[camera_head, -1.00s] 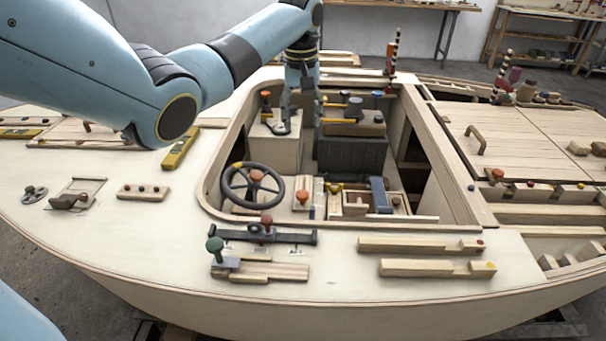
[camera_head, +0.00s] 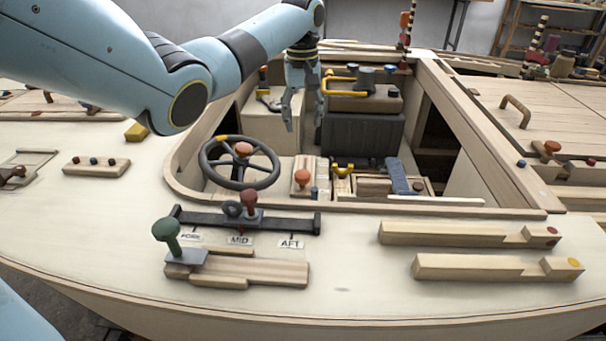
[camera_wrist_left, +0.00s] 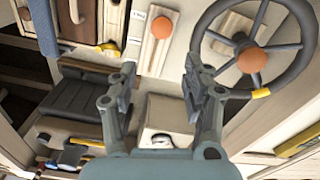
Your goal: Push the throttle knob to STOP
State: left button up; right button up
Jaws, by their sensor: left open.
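An orange knob (camera_head: 302,177) stands on a short wooden slide strip right of the steering wheel in the cockpit. It looks like the throttle knob, but no STOP label is readable. The left wrist view shows this knob (camera_wrist_left: 161,27) on its strip, with a small white label beside it, too blurred to read. My left gripper (camera_head: 304,122) hangs fingers down over the cockpit, beyond the knob and apart from it. In the left wrist view its fingers (camera_wrist_left: 160,78) are spread and empty. My right gripper is in neither view.
The dark steering wheel (camera_head: 240,162) has its own orange hub. A red-knobbed slider (camera_head: 249,202) sits on the FORE/MID/AFT bar, near a green knob (camera_head: 167,232). A grey box (camera_head: 362,135) and a yellow handle (camera_head: 340,78) lie deeper in the cockpit.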

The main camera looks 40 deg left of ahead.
pick_arm(q)
jog(key=b, duration=0.2)
send_over(302, 174)
notch_tip(302, 174, down, 4)
notch_tip(302, 174, down, 12)
jog(key=b, duration=0.4)
jog(key=shift+w+r, duration=0.1)
jog(key=shift+r, duration=0.15)
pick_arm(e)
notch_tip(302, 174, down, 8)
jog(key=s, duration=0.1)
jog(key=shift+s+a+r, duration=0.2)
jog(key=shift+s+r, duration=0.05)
pick_arm(q)
jog(key=shift+c, duration=0.4)
grip_shut()
